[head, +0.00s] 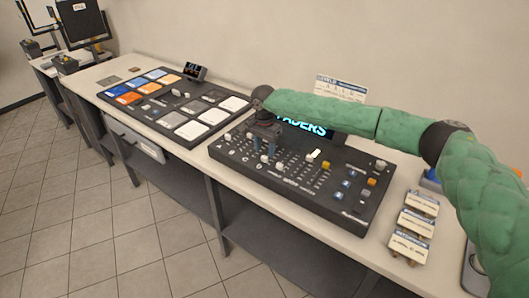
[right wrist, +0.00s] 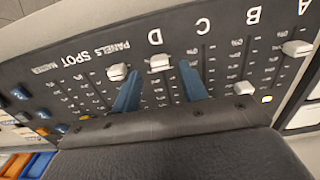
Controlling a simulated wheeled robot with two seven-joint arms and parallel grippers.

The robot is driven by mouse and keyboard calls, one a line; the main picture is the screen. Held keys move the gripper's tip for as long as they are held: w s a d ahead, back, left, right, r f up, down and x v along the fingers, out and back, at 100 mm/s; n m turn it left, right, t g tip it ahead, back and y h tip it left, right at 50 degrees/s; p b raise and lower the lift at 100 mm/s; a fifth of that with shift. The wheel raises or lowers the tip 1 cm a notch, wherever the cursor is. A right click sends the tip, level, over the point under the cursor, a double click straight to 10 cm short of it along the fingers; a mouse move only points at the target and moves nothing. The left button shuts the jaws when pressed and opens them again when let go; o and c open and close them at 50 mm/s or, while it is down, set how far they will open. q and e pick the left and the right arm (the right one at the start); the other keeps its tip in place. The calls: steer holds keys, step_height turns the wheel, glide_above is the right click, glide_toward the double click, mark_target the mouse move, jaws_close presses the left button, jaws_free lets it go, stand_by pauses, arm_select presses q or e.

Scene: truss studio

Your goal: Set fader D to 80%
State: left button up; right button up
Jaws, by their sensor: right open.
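The fader console (head: 335,205) is a dark panel with rows of slots and pale caps. In the right wrist view the letters A to D appear upside down. The fader D cap (right wrist: 160,62), a pale block, sits close to the letter D, at the 0% end of its slot. My right gripper (head: 264,148) points down over the console, its blue fingers open. In the wrist view the fingers (right wrist: 159,68) stand either side of the D cap, with gaps visible. Whether they touch the panel is unclear. My left gripper is not in view.
The PANELS cap (right wrist: 117,71) is just left of the left finger. The B cap (right wrist: 243,88) and A cap (right wrist: 297,47) are to the right. A pad controller (head: 178,105) lies left of the console; labelled cards (head: 410,246) stand at its right. A lit display (head: 303,127) stands behind.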

mark_target(265, 156)
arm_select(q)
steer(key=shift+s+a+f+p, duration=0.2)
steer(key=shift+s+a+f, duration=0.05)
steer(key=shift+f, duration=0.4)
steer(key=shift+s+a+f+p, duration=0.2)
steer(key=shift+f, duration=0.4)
arm_select(e)
steer(key=shift+f, duration=1.65)
steer(key=shift+c, duration=0.2)
